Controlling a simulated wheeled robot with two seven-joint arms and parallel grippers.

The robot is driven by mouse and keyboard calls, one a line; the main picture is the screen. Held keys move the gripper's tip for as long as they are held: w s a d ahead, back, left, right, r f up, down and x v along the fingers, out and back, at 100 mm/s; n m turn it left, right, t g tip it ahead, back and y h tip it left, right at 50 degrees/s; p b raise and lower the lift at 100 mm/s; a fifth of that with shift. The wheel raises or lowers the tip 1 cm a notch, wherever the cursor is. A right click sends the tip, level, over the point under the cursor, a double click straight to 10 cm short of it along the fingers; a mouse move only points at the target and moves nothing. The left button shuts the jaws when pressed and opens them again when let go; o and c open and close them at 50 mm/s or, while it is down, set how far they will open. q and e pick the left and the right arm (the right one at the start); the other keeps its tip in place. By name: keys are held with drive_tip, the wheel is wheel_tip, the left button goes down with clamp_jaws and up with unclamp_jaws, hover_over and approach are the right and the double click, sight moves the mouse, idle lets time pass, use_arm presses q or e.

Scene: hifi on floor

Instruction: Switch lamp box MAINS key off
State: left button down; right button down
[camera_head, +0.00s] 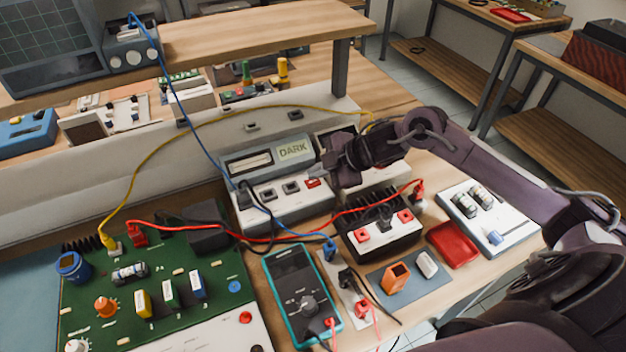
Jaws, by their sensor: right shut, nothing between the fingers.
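The lamp box (285,207) is a pale sloped box in the middle of the bench, with a grey upper panel and a display (293,150) reading DARK. A row of keys runs along its front slope: dark and grey ones, and a red key (313,183) at the right end. I cannot read the key labels, so I cannot tell which one is MAINS. My right gripper (322,172) reaches in from the right. It is shut and empty, with its tips just above and beside the red key; I cannot tell whether they touch. My left gripper is out of view.
Red, blue and yellow cables cross the bench around the lamp box. A wooden shelf (250,40) overhangs behind.

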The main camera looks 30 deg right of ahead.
sight(318, 183)
drive_tip(key=shift+f, duration=0.15)
idle(0.5)
drive_tip(key=shift+f, duration=0.3)
drive_tip(key=shift+r, duration=0.1)
drive_tip(key=shift+r+p, duration=0.35)
drive_tip(key=shift+p, duration=0.1)
drive_tip(key=shift+r, duration=0.1)
wheel_tip(318, 183, up, 6)
drive_tip(key=p, duration=0.6)
idle(0.4)
drive_tip(key=shift+s+f, duration=0.1)
drive_tip(key=shift+f, duration=0.1)
